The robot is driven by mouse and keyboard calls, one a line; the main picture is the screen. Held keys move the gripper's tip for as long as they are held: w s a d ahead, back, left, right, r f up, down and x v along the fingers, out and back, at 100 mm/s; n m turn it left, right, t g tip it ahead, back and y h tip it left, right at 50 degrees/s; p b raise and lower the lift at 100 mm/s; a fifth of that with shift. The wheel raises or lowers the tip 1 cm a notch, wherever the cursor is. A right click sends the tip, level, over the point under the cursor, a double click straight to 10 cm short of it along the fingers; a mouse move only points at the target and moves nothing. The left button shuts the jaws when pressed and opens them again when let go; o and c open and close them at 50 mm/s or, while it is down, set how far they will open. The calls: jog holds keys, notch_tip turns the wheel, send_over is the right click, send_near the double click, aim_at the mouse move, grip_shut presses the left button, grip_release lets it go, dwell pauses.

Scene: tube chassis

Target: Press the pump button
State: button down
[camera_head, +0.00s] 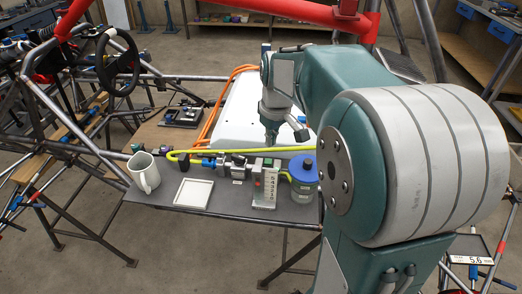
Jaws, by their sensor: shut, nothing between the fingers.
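The pump assembly (237,166) sits on a dark board in the camera_head view, with blue fittings on its left end. Beside it stands an upright pale unit (265,184) with scale-like markings and small green and red spots near its top. Which spot is the pump button is too small to tell. My gripper (271,141) points down, shut and empty, behind the pale unit and above the white panel. I see no contact with the unit. My arm covers much of the right side.
A blue-lidded jar (304,181) stands right of the unit. A white mug (144,173) and a small white tray (194,193) are at the left. A yellow hose (225,152) runs behind the pump. Red and grey chassis tubes surround the board (222,205).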

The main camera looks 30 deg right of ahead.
aim_at(270, 162)
jog(key=shift+w+d+f, duration=0.4)
jog(key=shift+w+d, duration=0.15)
jog(key=shift+d, duration=0.05)
jog(key=shift+a, duration=0.15)
jog(key=shift+f, duration=0.15)
jog(key=shift+w+f, duration=0.15)
jog(key=shift+f, duration=1.55)
jog(key=shift+w+f, duration=0.15)
jog(key=shift+f, duration=1.5)
jog(key=shift+f, duration=0.5)
jog(key=shift+s+d+r, duration=0.2)
jog(key=shift+s+r, duration=0.1)
jog(key=shift+s, duration=0.45)
jog(key=shift+s+d+r, duration=0.15)
jog(key=shift+s+r, duration=0.1)
jog(key=shift+s, duration=0.5)
